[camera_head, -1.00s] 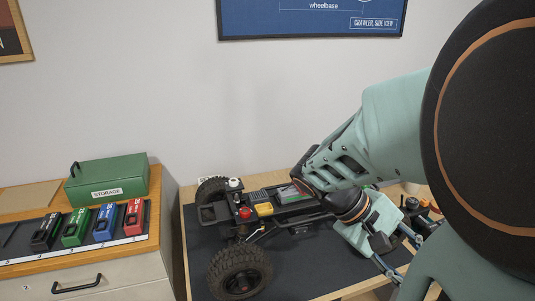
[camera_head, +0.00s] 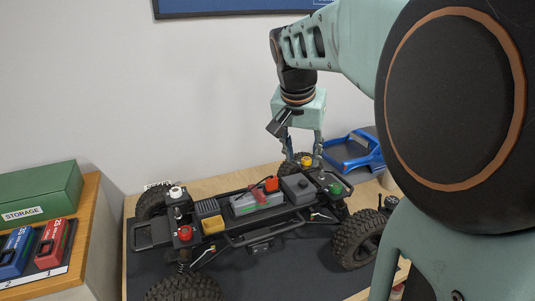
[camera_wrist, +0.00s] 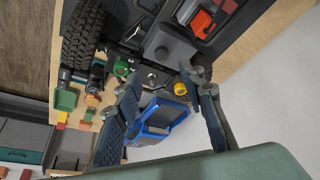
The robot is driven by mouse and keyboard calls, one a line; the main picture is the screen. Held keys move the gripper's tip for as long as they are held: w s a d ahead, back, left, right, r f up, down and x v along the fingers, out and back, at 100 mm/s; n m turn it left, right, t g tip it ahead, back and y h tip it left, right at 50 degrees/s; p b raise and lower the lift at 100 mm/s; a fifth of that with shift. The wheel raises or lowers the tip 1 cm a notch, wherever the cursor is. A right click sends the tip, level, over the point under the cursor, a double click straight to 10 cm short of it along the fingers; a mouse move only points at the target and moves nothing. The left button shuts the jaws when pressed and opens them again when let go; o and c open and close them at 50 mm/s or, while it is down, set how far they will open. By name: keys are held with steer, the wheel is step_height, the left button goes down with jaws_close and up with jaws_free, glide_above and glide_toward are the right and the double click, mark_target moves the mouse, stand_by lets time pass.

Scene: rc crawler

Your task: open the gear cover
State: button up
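A dark grey box-shaped cover (camera_head: 299,187) with a small round knob on top sits on the crawler's chassis, right of the battery. It looks like the gear cover and appears shut. It also shows at the top of the wrist view (camera_wrist: 167,40). My gripper (camera_head: 303,156) points down just beyond the cover, near a yellow cap (camera_head: 306,161). In the wrist view my gripper (camera_wrist: 161,84) has its fingers spread with nothing held. The yellow cap (camera_wrist: 180,89) lies in view between the fingertips, closer to one finger; contact cannot be told.
A green knob (camera_head: 335,188) stands right of the cover, a red plug (camera_head: 271,184) left of it. A blue body shell (camera_head: 352,150) lies behind the crawler. Large tyres (camera_head: 358,238) flank the chassis. The dark mat (camera_head: 290,275) in front is clear.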

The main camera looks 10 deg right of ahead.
mark_target(303, 182)
steer(key=b+x, duration=0.1)
steer(key=x, duration=0.9)
steer(key=shift+w+f, duration=0.25)
jaws_close()
